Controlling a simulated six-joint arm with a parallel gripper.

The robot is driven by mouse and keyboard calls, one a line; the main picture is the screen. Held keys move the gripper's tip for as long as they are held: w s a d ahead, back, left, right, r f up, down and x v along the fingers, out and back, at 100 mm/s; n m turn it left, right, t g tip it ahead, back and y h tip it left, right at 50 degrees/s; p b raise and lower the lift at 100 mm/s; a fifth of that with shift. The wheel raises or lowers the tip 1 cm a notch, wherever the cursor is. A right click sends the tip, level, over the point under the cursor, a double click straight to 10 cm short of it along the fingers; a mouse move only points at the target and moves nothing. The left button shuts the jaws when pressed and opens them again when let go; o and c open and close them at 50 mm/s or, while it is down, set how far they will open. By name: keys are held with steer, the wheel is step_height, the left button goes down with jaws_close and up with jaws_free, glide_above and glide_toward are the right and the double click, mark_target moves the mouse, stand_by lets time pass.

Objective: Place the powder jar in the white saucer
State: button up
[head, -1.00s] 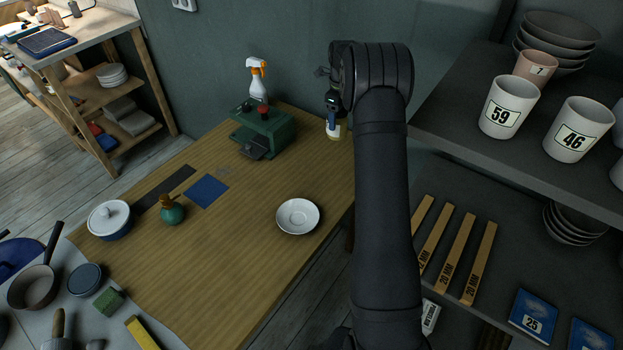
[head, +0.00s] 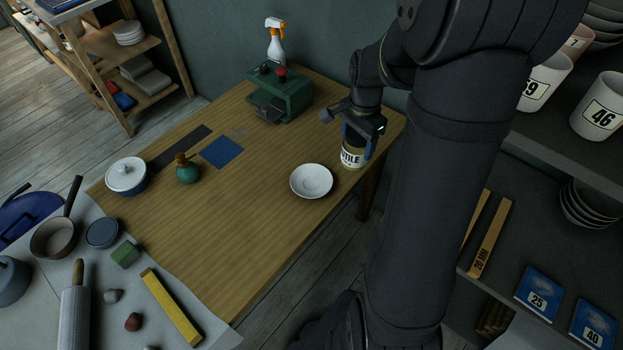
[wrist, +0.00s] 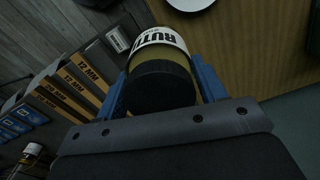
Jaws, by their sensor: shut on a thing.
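The white saucer (head: 311,192) lies empty on the wooden table near its right edge; part of it shows at the top of the wrist view (wrist: 190,3). In the wrist view the jar (wrist: 162,62) sits between the blue fingers. Its height above the table is hard to tell.
A green machine (head: 283,95) and a spray bottle (head: 275,45) stand at the back of the table. Shelves with numbered cups (head: 597,108) stand at the right. The table around the saucer is clear.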

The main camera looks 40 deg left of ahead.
steer(key=shift+s+d+f+n, duration=0.1)
steer(key=shift+s+d+n, duration=0.35)
steer(key=shift+s, duration=0.35)
steer(key=shift+s+a+f, duration=0.65)
steer(key=shift+a+f, duration=1.15)
steer(key=shift+f, duration=0.05)
steer(key=shift+s+a+f, duration=0.7)
steer(key=shift+a+f, duration=1.05)
steer(key=shift+f, duration=0.05)
steer(key=shift+s+a+f, duration=0.65)
steer(key=shift+a+f, duration=1.15)
steer(key=shift+f, duration=0.05)
steer(key=shift+f, duration=0.2)
steer(key=shift+f, duration=0.1)
steer(key=o, duration=1.3)
